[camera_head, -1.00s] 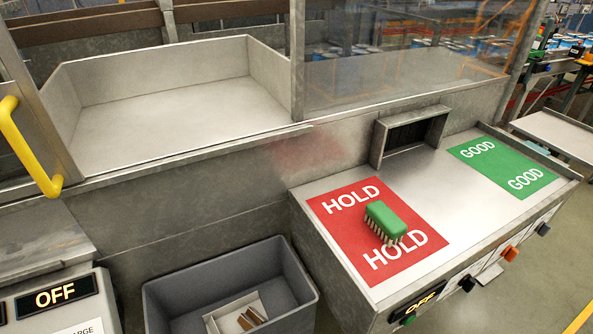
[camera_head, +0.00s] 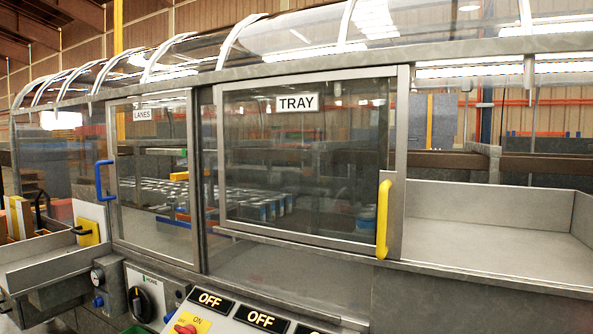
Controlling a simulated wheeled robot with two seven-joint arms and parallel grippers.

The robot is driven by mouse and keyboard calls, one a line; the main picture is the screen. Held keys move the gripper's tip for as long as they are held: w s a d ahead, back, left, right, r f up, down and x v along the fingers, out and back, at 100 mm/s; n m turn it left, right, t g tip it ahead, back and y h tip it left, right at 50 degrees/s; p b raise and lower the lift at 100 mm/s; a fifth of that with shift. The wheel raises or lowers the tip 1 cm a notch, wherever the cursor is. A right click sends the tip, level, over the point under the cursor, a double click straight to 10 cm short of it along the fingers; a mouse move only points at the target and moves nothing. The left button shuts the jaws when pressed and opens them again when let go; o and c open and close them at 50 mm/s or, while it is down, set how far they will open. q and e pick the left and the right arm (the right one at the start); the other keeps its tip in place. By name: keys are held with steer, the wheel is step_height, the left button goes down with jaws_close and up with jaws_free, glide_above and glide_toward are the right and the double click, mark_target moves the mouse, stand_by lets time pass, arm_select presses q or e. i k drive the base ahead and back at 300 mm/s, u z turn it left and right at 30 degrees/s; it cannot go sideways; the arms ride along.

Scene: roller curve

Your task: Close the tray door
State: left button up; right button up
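The tray door (camera_head: 300,165) is a framed clear sliding panel with a "TRAY" label and a yellow vertical handle (camera_head: 382,220) at its right edge. It stands slid to the left. The metal tray bay (camera_head: 490,250) to its right is uncovered at the front. Neither of my grippers shows in the view.
Left of the tray door is a "LANES" door (camera_head: 155,175) with a blue handle (camera_head: 104,180). Below are a control panel (camera_head: 245,318) with "OFF" displays and a black rotary knob (camera_head: 140,304). A curved clear canopy (camera_head: 200,55) runs above.

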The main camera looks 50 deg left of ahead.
mark_target(392, 184)
steer(key=u, duration=0.85)
steer(key=i, duration=0.35)
steer(key=u, duration=0.35)
